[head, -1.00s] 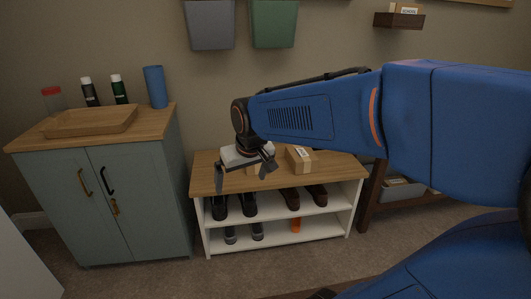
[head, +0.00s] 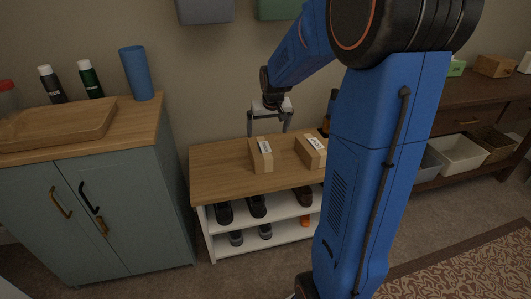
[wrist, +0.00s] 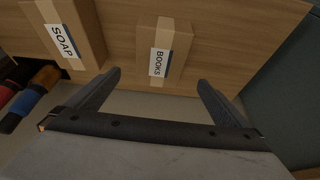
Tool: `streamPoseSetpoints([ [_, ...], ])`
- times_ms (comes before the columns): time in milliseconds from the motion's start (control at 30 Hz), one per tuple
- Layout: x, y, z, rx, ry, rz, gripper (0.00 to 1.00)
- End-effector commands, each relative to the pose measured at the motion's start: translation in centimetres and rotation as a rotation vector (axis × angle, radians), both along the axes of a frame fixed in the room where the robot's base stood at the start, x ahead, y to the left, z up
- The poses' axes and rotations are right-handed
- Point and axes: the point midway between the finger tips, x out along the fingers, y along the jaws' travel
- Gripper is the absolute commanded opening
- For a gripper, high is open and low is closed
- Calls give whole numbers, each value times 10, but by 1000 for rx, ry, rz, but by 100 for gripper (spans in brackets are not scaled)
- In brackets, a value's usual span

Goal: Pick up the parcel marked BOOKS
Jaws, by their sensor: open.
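The parcel marked BOOKS (wrist: 159,66) is a small brown box with a white label, lying on the wooden bench top (head: 215,174). In the head view, judging by the cabinet's side, it is the left box (head: 261,160). A similar box marked SOAP (wrist: 78,28) lies beside it, on the right in the head view (head: 309,156). My gripper (head: 268,131) is open and empty, above and behind the BOOKS parcel. In the wrist view its fingers (wrist: 159,78) are spread below the parcel's near end, with the parcel between their lines.
A blue-grey cabinet (head: 120,215) with a wooden tray (head: 62,128) and bottles stands left of the bench. Shoes sit on the bench's lower shelves. Bottles (wrist: 25,90) show beyond the SOAP box. A dark console (head: 465,105) with bins stands at the right.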

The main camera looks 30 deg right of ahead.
Motion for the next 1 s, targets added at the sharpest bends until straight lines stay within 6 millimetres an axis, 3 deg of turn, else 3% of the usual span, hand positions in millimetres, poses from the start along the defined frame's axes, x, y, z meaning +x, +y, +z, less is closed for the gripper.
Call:
streamPoseSetpoints([
  [500, 31, -9, -83, 1, 5, 1, 100],
  [1000, 43, -13, -113, 1, 4, 1, 100],
])
